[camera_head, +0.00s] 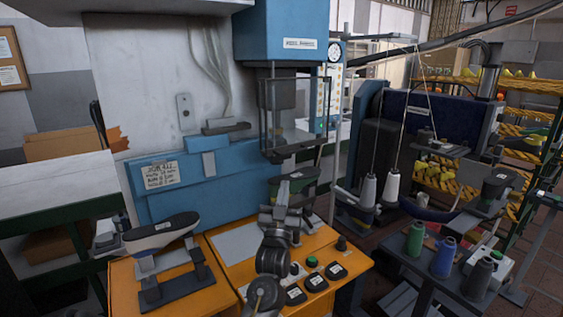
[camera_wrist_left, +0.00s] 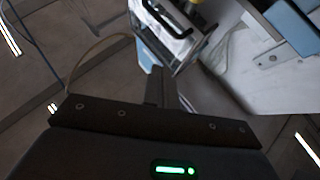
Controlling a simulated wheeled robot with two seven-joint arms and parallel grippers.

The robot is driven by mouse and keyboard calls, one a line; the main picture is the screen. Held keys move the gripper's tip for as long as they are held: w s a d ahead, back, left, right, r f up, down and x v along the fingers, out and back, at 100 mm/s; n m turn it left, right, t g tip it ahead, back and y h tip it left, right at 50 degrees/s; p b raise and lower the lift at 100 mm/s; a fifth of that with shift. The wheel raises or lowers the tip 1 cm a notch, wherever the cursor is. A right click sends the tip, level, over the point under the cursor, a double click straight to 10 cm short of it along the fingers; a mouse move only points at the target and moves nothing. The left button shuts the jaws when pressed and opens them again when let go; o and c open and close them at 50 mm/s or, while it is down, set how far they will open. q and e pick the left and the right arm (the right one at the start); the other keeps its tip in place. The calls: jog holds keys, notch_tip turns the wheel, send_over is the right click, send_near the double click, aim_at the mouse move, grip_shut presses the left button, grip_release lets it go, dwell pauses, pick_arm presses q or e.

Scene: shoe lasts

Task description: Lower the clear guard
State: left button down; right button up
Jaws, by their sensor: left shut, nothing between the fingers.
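The clear guard (camera_head: 312,108), a see-through box with a dark frame, hangs under the blue press head (camera_head: 283,28) in the head view. Its lower edge is above the dark shoe last (camera_head: 303,183) on the orange bench. In the left wrist view the guard (camera_wrist_left: 178,42) shows at the top with a dark bar handle (camera_wrist_left: 170,15). My left gripper (camera_head: 283,187) reaches up from the bench front, below the guard. Its fingers (camera_wrist_left: 158,82) are shut and empty, apart from the handle. My right gripper is not in view.
Another shoe last (camera_head: 160,233) stands on a holder on the orange bench (camera_head: 215,292) at left. Push buttons (camera_head: 316,281) sit at the bench front. Thread cones (camera_head: 443,258) stand on a dark table at right. A white panel (camera_head: 150,75) stands behind.

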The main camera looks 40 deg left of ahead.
aim_at(282, 155)
pick_arm(q)
jog(key=w+a+r+y+p, duration=0.1)
jog(key=w+a+r+p, duration=0.1)
jog(key=w+a+r+n+y+p, duration=0.1)
jog(key=w+a+r+p, duration=0.1)
jog(key=r, duration=0.1)
jog(key=w+a+r+y+p, duration=0.1)
jog(key=w+a+r+p, duration=0.1)
jog(key=p, duration=0.1)
jog(key=shift+w+a+r+n, duration=0.1)
jog(key=shift+w+r+n, duration=0.05)
jog(key=shift+n, duration=0.25)
jog(key=shift+w+a+f, duration=0.1)
jog(key=shift+w+f, duration=0.05)
jog(key=shift+f, duration=0.35)
notch_tip(282, 155, down, 18)
jog(key=b, duration=1.6)
jog(key=shift+f, duration=0.15)
